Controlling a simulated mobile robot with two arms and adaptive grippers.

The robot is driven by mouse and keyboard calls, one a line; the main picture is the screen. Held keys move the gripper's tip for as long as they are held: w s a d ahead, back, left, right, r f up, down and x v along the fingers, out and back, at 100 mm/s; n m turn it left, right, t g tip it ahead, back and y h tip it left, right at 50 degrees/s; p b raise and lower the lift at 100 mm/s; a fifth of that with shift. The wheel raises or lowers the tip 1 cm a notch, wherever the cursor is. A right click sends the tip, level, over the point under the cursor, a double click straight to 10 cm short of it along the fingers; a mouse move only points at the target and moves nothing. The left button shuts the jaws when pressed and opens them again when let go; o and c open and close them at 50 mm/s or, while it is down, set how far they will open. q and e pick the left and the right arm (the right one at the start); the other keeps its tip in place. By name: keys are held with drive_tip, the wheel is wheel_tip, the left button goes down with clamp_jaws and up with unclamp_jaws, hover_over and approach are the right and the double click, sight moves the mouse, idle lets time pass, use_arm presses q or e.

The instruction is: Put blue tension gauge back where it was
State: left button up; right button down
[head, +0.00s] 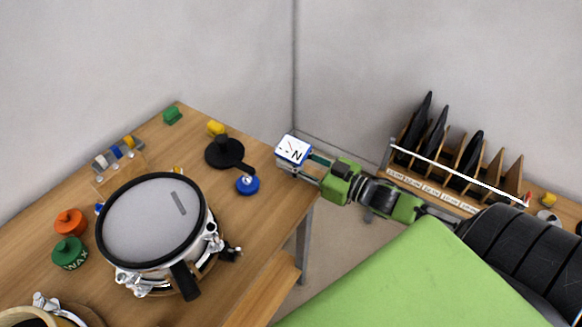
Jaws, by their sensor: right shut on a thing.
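The blue tension gauge (293,150) shows as a small blue-edged block with a white dial face, dark marks and a needle. My right gripper (290,168) is shut on it, at the right edge of the wooden table (258,218). It appears held above the table corner, though the exact gap is hard to tell. The gauge hides most of the fingertips. My left gripper is not in view.
A drum (150,222) with a clear-grey head stands on the table.

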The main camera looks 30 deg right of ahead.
drive_tip(key=shift+w+a+f, duration=0.1)
drive_tip(key=shift+w+f, duration=0.1)
drive_tip(key=shift+f, duration=1.4)
drive_tip(key=shift+f, duration=0.15)
drive_tip(key=c, duration=1.6)
unclamp_jaws()
drive_tip(key=shift+o, duration=0.2)
drive_tip(key=shift+s, duration=0.15)
drive_tip(key=v, duration=1.1)
drive_tip(key=shift+s+d+b, duration=0.25)
drive_tip(key=shift+s+b, duration=0.05)
drive_tip(key=shift+s, duration=0.05)
